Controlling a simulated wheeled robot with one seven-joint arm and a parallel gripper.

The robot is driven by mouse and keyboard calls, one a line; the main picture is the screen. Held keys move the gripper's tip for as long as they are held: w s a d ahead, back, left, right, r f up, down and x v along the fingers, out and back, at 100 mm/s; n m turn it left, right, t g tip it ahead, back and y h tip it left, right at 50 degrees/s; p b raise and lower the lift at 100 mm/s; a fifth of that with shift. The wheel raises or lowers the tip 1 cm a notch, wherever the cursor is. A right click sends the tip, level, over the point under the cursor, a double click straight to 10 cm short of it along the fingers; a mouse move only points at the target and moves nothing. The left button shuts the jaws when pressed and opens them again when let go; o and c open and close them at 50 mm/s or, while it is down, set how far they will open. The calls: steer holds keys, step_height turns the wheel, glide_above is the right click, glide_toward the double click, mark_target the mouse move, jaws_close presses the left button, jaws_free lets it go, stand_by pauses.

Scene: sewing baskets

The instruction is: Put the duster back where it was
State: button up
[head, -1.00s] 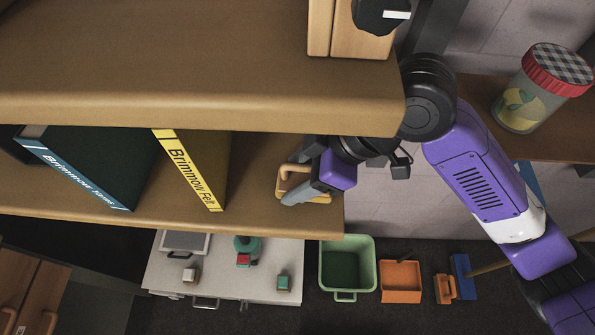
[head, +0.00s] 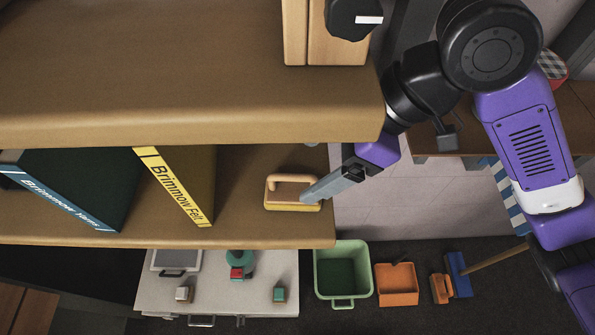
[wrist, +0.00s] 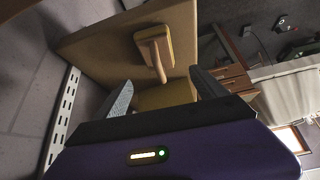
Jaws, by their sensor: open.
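The duster (head: 290,205) is a small wooden block with a loop handle and a yellow lower part. It lies on the middle shelf (head: 150,226), near the right end and right of the yellow folder. My gripper (head: 312,172) is open just right of the duster, with the near finger overlapping its right end in the head view. The far finger is mostly hidden by the upper shelf. In the wrist view the duster (wrist: 156,46) shows ahead, beyond the spread fingers of my gripper (wrist: 163,86), with nothing held between them.
The yellow "Brimmow Felt" folder (head: 178,187) and the "Brimmow Yarns" folder (head: 62,196) stand left on the same shelf. The upper shelf (head: 180,130) overhangs closely. Below are a green bin (head: 343,301) and an orange bin (head: 397,299). Free room lies right of the shelf end.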

steer(key=shift+v, duration=1.5)
